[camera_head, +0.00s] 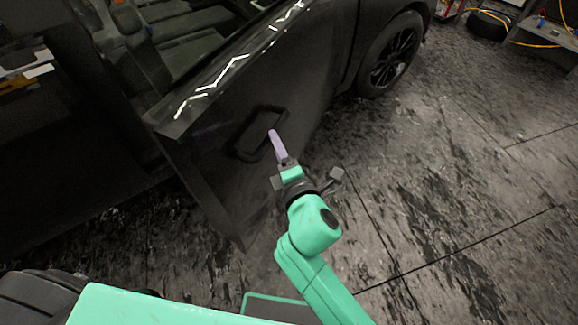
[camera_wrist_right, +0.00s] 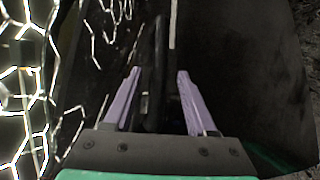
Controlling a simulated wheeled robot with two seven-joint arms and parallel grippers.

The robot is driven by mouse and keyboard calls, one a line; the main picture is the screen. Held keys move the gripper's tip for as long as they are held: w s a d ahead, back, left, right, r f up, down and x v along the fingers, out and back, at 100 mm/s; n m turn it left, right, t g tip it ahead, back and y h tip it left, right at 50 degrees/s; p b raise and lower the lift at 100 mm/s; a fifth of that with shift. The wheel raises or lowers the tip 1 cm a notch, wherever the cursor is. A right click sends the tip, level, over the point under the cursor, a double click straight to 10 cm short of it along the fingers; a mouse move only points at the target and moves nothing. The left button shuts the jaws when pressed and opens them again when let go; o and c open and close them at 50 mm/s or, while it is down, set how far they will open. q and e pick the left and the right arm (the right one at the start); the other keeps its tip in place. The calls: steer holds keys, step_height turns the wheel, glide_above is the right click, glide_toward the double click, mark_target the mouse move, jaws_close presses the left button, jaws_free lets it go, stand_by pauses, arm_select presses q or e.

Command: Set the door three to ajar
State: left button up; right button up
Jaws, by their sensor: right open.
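The door (camera_head: 305,92) is a black car door, swung open from the dark car body in the head view. I cannot tell its number. A black rectangular loop handle (camera_head: 247,130) stands out on its outer face. My right gripper (camera_head: 271,133) reaches the handle's near side, its pale purple fingers overlapping the loop in the picture. In the right wrist view the two fingers (camera_wrist_right: 159,73) are apart, and a dark upright bar (camera_wrist_right: 157,55), likely part of the handle, shows between them. Contact cannot be told. My left gripper is not in view.
The car's front wheel (camera_head: 392,52) is at the upper right of the door. Seats (camera_head: 185,25) show inside the car. A workbench (camera_head: 545,40) with a yellow cable stands at the far right. The stained tile floor (camera_head: 450,180) is clear to the right.

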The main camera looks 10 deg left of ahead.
steer(key=v, duration=0.9)
steer(key=shift+s+b, duration=0.2)
steer(key=shift+b, duration=0.2)
